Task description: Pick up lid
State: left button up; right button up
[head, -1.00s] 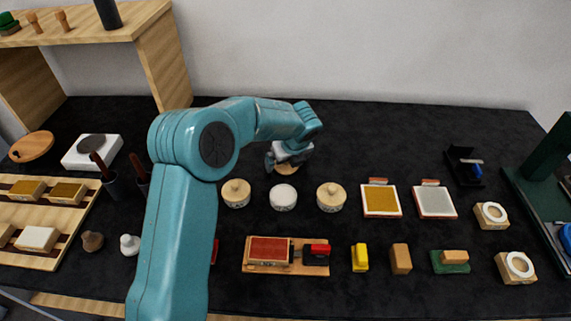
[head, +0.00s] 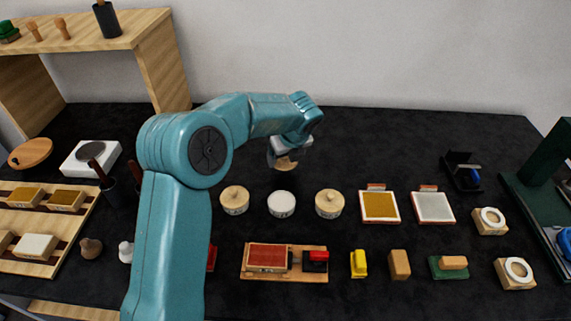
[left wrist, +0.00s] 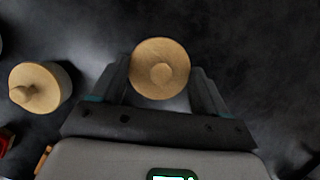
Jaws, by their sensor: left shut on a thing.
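My left gripper (head: 284,158) is shut on a round wooden lid (head: 286,164), held behind the row of small round pots. In the left wrist view the lid (left wrist: 173,82) shows from above as a pale wooden disc with a central knob, between the two fingers (left wrist: 160,90). Dark tabletop surrounds it there. The gripper partly hides the lid in the head view. My right gripper is not in view.
Three small pots stand in front: a wooden one (head: 235,201), a white one (head: 282,204) and another wooden one (head: 329,204). Framed pads (head: 380,206) stand to the right. A wooden shelf (head: 160,60) rises at the back left.

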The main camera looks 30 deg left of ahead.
pick_arm(q)
notch_tip(320, 180, up, 16)
jog(key=f+n+p, duration=0.1)
jog(key=n+p, duration=0.1)
jog(key=s+d+f+n+g, duration=0.1)
jog(key=s+d+f+n, duration=0.1)
jog(key=s+f+n, duration=0.1)
jog(key=s+d+f+n+g, duration=0.2)
jog(key=s+f+n, duration=0.1)
jog(key=f, duration=0.1)
jog(key=s+d+f+n+g+p, duration=0.1)
jog(key=s+d+f+n, duration=0.1)
jog(key=s+f+n, duration=0.1)
jog(key=shift+s+d+f+n, duration=0.2)
jog(key=shift+s+n, duration=0.1)
jog(key=shift+n, duration=0.2)
notch_tip(320, 180, down, 4)
jog(key=b, duration=0.4)
jog(key=shift+f+b, duration=0.45)
jog(key=shift+f, duration=0.45)
jog(key=shift+r+p, duration=0.1)
jog(key=shift+p, duration=0.4)
